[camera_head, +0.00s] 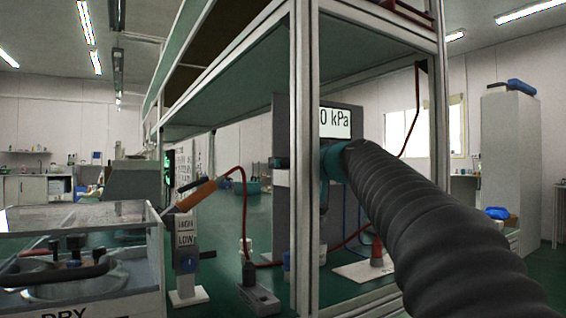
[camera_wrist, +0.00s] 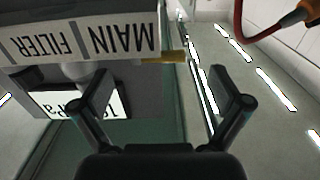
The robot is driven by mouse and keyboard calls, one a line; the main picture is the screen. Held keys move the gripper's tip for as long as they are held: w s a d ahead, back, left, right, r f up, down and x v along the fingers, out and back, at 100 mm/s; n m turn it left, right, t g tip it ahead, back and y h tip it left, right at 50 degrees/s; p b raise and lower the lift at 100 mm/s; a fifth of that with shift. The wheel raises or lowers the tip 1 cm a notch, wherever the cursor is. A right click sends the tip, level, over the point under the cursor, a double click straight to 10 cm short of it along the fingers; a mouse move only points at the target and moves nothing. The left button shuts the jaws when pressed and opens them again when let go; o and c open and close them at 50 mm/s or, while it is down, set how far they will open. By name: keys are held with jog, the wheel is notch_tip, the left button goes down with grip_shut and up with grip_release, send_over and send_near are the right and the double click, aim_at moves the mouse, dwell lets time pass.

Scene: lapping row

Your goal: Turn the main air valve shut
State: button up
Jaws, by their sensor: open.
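The main air valve is at the "MAIN" label (camera_wrist: 120,40), which appears upside down in the wrist view beside "FILTER". A short brass-yellow bar (camera_wrist: 163,57), which looks like the valve's handle, sticks out at the label's right end. My gripper (camera_wrist: 160,74) is open and empty, one finger on each side of the bar's position in the picture. I cannot tell the depth gap between them. A lit display (camera_head: 335,122) there shows "0 kPa", partly cut off by the post.
A metal frame post (camera_head: 304,190) stands close to my arm. An orange-handled tool (camera_head: 195,195) with a red hose rests left of it, near a "HIGH/LOW" stand (camera_head: 186,240). A tray machine marked "DRY" (camera_head: 70,309) is at lower left.

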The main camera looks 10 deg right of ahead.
jog(key=shift+p+x, duration=0.35)
jog(key=shift+x, duration=1.45)
jog(key=c, duration=1.1)
